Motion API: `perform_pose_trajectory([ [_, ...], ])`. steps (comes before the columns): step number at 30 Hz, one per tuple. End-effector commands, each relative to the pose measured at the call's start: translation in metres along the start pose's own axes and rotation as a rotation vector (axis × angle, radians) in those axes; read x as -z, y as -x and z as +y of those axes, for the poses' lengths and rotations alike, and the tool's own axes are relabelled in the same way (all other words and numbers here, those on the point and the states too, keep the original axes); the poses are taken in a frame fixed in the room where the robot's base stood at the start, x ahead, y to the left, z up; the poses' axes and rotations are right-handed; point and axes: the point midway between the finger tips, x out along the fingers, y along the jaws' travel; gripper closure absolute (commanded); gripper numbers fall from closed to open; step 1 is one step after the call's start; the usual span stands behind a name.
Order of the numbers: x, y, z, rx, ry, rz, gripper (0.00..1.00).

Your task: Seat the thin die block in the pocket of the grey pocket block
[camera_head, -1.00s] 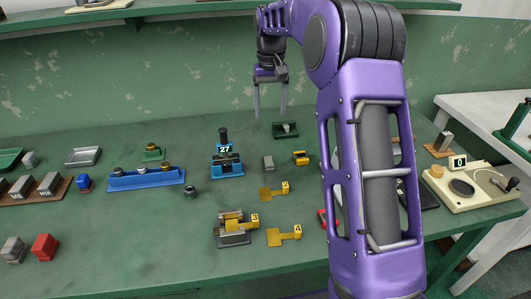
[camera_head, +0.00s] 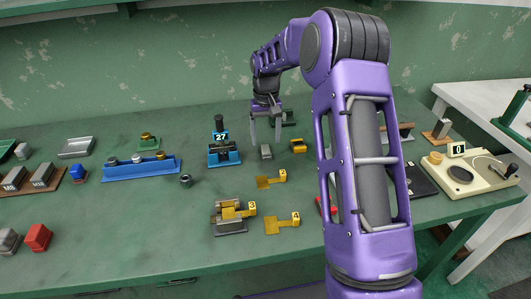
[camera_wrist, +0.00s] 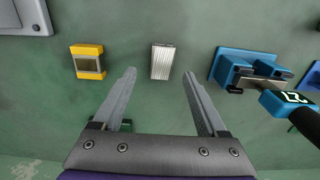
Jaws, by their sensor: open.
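A small grey metal block (camera_head: 266,151), which may be the thin die block, stands on the green bench. In the wrist view the ridged silver block (camera_wrist: 162,62) lies ahead of the gap between my fingers. My gripper (camera_head: 266,141) is open and empty, pointing down just behind and above that block. In the wrist view its open fingers (camera_wrist: 159,74) show with nothing between them. A grey block with a yellow piece across it (camera_head: 230,228) sits at front centre. I cannot tell whether it is the grey pocket block.
A yellow block (camera_wrist: 88,62) and a blue fixture marked 27 (camera_wrist: 248,70) stand on either side of the silver block. Yellow tagged plates (camera_head: 270,181) lie nearer the front. A blue rail (camera_head: 140,169) is to the left. My arm hides part of the right side.

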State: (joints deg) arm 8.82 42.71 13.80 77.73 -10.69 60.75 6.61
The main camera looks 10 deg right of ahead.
Motion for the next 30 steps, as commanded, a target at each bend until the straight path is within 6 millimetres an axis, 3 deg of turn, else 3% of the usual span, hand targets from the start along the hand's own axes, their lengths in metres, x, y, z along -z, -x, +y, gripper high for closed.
perform_pose_trajectory([
  [6, -0.002, -0.033, -0.002, 0.001, -0.002, -0.003, 0.25],
  [13, -0.001, -0.035, -0.002, 0.0, -0.001, -0.001, 0.25],
  [26, -0.001, -0.035, -0.002, 0.0, -0.001, -0.001, 1.0],
  [30, -0.001, -0.035, -0.002, 0.0, -0.001, -0.001, 1.0],
])
